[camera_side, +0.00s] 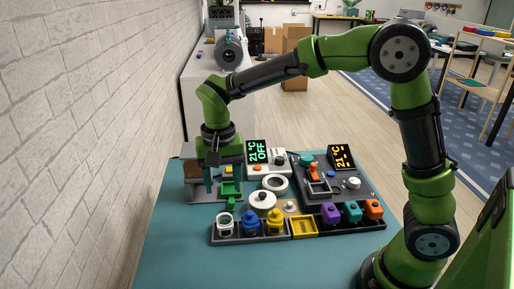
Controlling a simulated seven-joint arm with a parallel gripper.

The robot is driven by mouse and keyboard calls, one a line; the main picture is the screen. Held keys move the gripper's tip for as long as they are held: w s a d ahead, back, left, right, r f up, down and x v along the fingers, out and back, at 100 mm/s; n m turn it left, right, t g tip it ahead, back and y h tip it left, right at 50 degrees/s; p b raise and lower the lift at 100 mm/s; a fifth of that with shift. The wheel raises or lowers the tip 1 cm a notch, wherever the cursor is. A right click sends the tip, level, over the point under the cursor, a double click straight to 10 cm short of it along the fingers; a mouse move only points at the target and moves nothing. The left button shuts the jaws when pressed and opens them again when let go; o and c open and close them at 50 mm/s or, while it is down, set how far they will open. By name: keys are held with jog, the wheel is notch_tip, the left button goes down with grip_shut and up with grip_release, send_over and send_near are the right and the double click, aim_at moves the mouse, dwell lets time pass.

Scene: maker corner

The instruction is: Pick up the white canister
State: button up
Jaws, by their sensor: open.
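The white canister (225,225) is small and stands in the left slot of a dark tray (237,242) at the front of the teal table. A blue canister (250,224) and a yellow canister (274,222) stand to its right in the same tray. My gripper (212,165) points down behind the tray, above and apart from the white canister, in front of a grey station. My gripper is open, and I see nothing held in it. Its fingertips are small and partly lost against the dark and green parts around them.
A green piece (231,190) is close to my gripper. A round white pot (262,202) stands behind the tray. A yellow tray (304,227) and purple, teal and orange blocks (353,211) are to the right. A white brick wall (90,130) borders the left. The table's front is clear.

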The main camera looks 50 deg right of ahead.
send_over(225, 220)
jog(key=s+a, duration=0.2)
jog(key=f, duration=0.8)
jog(key=shift+s+d, duration=0.15)
jog(key=shift+d, duration=0.05)
jog(key=shift+w+d+f, duration=0.1)
jog(key=shift+w+f, duration=0.15)
jog(key=shift+f, duration=1.25)
jog(key=shift+w+d+f, duration=0.1)
jog(key=shift+w+f, duration=0.1)
jog(key=shift+f, duration=1.25)
jog(key=c, duration=0.9)
